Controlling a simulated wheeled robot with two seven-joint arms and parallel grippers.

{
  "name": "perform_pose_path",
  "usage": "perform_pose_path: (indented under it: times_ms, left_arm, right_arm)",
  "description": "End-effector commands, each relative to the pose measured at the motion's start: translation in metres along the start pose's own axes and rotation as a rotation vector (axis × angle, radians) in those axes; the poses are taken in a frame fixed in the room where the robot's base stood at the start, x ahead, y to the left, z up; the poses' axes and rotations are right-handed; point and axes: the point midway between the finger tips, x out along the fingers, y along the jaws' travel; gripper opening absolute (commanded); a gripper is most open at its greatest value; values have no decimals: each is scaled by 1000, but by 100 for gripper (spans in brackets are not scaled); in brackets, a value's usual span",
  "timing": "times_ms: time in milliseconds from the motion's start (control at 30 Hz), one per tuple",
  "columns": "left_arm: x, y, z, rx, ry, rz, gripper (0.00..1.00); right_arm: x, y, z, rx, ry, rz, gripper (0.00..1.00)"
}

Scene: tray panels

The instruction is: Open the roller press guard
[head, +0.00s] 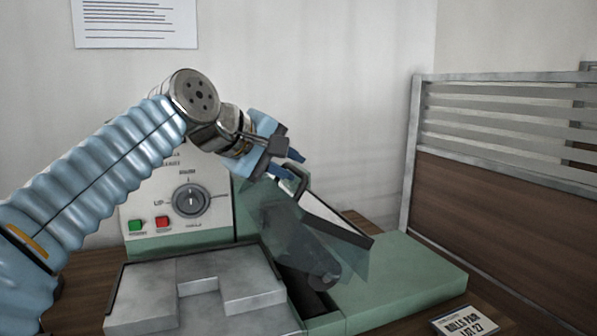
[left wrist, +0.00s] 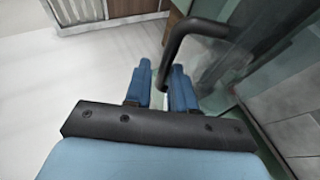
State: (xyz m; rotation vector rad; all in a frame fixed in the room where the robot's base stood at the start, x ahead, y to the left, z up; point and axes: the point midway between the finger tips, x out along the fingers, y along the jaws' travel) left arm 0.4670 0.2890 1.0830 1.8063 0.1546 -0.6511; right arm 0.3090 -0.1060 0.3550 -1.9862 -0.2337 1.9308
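The roller press (head: 190,244) has a pale control face and a green body. Its see-through guard (head: 290,232) stands tilted over the dark roll gap and also shows in the left wrist view (left wrist: 245,60). The guard's black bar handle (head: 297,184) is at its upper end; in the left wrist view the handle (left wrist: 185,32) bends down to between the blue fingers. My left gripper (head: 279,160) is at the handle, its fingers (left wrist: 161,88) apart on either side of it with a slight gap showing. Firm contact is not visible. My right gripper is not in view.
The press's grey front plate (head: 150,290) and green right-hand deck (head: 400,280) flank the guard. A slatted partition (head: 500,150) stands at the right. A lot label (head: 464,322) is at the front right. The wall is behind; open air is above the guard.

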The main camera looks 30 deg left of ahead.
Motion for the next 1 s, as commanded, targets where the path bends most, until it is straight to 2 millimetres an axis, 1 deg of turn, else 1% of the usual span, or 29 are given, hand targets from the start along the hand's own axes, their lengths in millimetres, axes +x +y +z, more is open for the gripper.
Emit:
perform_pose_path:
  times_ms: [33,200,300,400,567,1000]
  left_arm:
    - [-14,1,0,2,4,5,23]
    - [-56,1,0,1,2,3,23]
    - [-75,1,0,2,1,4,23]
    - [-88,1,0,1,0,2,23]
    - [-97,0,0,0,-1,0,23]
    - [-97,0,0,0,-1,-1,23]
  right_arm:
    - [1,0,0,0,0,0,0]
    - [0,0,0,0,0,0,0]
    - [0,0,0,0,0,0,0]
    - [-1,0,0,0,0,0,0]
    - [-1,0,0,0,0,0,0]
    - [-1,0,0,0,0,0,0]
